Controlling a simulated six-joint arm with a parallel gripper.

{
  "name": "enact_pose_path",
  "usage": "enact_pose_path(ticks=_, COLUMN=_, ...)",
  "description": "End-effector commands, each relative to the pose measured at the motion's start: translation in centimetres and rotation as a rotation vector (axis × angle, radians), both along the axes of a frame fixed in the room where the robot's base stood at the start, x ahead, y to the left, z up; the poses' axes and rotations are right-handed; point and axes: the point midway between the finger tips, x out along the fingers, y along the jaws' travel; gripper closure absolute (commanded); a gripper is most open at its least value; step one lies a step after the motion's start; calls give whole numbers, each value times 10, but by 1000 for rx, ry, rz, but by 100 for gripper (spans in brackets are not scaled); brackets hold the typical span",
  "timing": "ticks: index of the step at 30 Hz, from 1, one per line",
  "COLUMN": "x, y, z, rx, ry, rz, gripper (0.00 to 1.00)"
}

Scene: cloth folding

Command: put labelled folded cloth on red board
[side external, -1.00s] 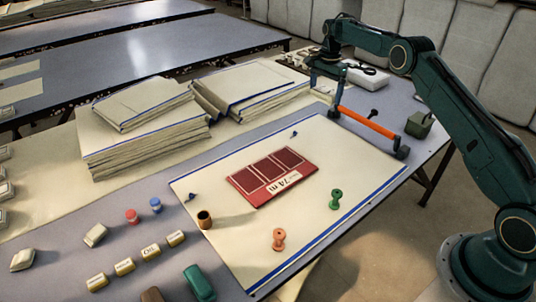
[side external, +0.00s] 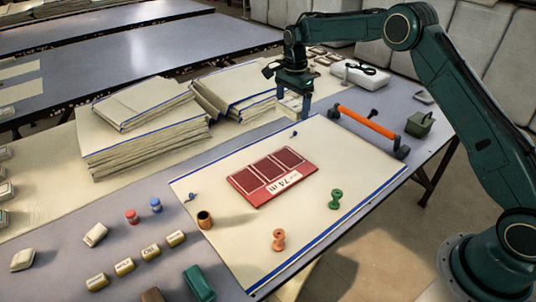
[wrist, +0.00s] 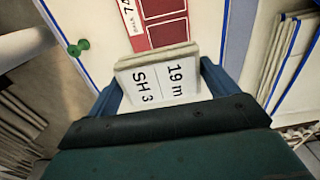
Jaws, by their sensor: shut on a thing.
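My gripper (side external: 292,108) is at the back edge of the cream sheet in the side view, beside the folded cloth stacks. In the wrist view my gripper (wrist: 160,82) is shut on a small folded cloth (wrist: 157,57) with a white label reading "19 m SH 3". In the side view the cloth is small and partly hidden by the fingers. The red board (side external: 252,182), with three outlined panels and a "74 m" label, lies flat on the cream sheet, apart from my gripper. Part of the red board also shows in the wrist view (wrist: 163,36), beyond the held cloth.
Folded cloth stacks (side external: 145,135) stand left of my gripper. An orange bar (side external: 366,122) lies to its right. A green spool (side external: 335,199), an orange spool (side external: 278,240) and a brown pot (side external: 205,220) stand around the board. The three board panels are bare.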

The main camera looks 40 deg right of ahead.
Motion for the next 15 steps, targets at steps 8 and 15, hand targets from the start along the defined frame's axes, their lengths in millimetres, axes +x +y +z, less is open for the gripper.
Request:
enact_pose_path(ticks=8, x=-25, y=59, z=3, rx=0, ry=0, rz=-19, gripper=37)
enact_pose_path(ticks=15, x=-35, y=75, z=3, rx=0, ry=0, rz=-29, gripper=37)
